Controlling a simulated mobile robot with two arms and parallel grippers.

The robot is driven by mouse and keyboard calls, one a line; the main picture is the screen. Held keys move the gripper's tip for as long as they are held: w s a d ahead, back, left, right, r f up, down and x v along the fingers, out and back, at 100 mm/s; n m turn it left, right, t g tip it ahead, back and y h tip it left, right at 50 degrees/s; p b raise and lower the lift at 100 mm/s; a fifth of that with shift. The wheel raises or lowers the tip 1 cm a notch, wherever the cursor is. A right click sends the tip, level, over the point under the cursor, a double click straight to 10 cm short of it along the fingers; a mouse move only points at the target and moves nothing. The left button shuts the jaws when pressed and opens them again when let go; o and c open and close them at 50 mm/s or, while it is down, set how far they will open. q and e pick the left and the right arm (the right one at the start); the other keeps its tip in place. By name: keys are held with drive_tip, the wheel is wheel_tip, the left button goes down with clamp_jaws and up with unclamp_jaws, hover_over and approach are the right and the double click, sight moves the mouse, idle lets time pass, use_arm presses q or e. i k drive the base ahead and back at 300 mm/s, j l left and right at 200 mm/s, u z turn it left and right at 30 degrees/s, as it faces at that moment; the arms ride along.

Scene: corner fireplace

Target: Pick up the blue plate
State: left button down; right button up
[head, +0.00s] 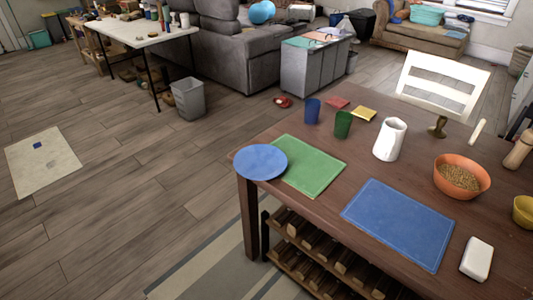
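A round blue plate (260,162) lies at the left corner of the dark wooden table (345,201). Its left side reaches to or slightly past the table edge, and its right side overlaps or borders a green placemat (311,166). Nothing is on the plate. Neither of my grippers shows in the head view.
On the table are a blue placemat (398,224), a blue cup (312,111), a green cup (343,124), a white pitcher (390,140) and an orange bowl (461,177). A rack (322,250) sits under the table. The wooden floor (140,170) left of the table is mostly clear.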

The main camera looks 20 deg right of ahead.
sight(259, 162)
drive_tip(key=i+j+z, duration=0.6)
drive_tip(key=i+j, duration=0.15)
drive_tip(key=i+j+z, duration=0.3)
drive_tip(key=j, duration=0.3)
